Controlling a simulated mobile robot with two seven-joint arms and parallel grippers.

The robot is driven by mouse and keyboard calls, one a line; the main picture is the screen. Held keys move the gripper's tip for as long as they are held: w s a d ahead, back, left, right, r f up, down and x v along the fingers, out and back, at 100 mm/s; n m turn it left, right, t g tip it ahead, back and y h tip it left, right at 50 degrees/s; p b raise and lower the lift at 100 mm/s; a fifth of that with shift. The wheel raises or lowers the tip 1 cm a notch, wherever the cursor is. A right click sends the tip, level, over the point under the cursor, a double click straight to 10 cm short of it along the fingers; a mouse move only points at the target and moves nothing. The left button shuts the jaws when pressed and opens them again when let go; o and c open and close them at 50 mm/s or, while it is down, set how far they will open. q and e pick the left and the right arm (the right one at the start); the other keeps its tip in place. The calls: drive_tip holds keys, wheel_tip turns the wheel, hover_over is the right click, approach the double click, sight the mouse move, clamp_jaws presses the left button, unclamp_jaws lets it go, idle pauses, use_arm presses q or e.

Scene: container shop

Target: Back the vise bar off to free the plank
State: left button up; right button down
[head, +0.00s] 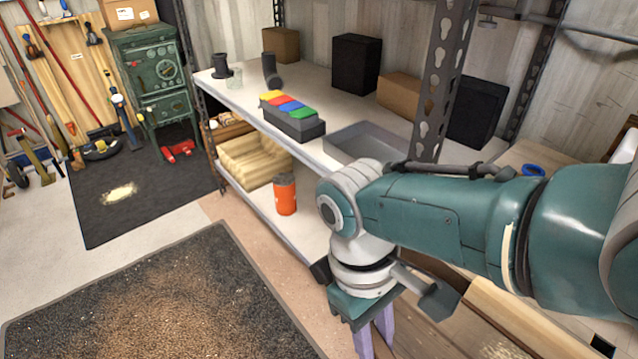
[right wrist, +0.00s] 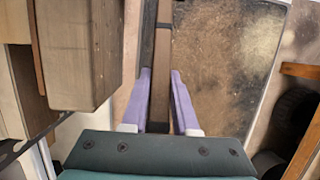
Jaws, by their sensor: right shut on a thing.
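My right gripper (head: 374,338) reaches down at the bottom of the head view, its purple fingers cut off by the frame edge. In the right wrist view its two fingers (right wrist: 160,100) are shut on a dark narrow bar, which I take to be the vise bar (right wrist: 161,55); the bar runs away from me between them. A thick brown wooden block (right wrist: 75,50) stands left of the bar, apart from the fingers. I cannot tell whether it is the vise or the plank. Pale wood (head: 525,325) shows below my arm in the head view. My left gripper is out of view.
A shelf unit (head: 345,120) holds boxes, a grey tray (head: 345,143) and a block with coloured tops (head: 290,115). An orange canister (head: 285,195) stands on its lower shelf. A speckled mat (head: 165,300) lies on open floor at left; a green stove (head: 155,85) stands behind.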

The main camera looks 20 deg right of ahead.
drive_tip(key=shift+d, duration=0.35)
drive_tip(key=c, duration=1.1)
unclamp_jaws()
drive_tip(key=shift+o, duration=0.9)
drive_tip(key=shift+w+d, duration=0.1)
drive_tip(key=shift+d, duration=0.1)
drive_tip(key=shift+o, duration=1.2)
drive_tip(key=p+v, duration=0.4)
drive_tip(key=v, duration=0.5)
drive_tip(key=shift+p, duration=0.4)
drive_tip(key=shift+w+a+r, duration=0.1)
drive_tip(key=shift+r, duration=0.35)
drive_tip(key=shift+a, duration=0.1)
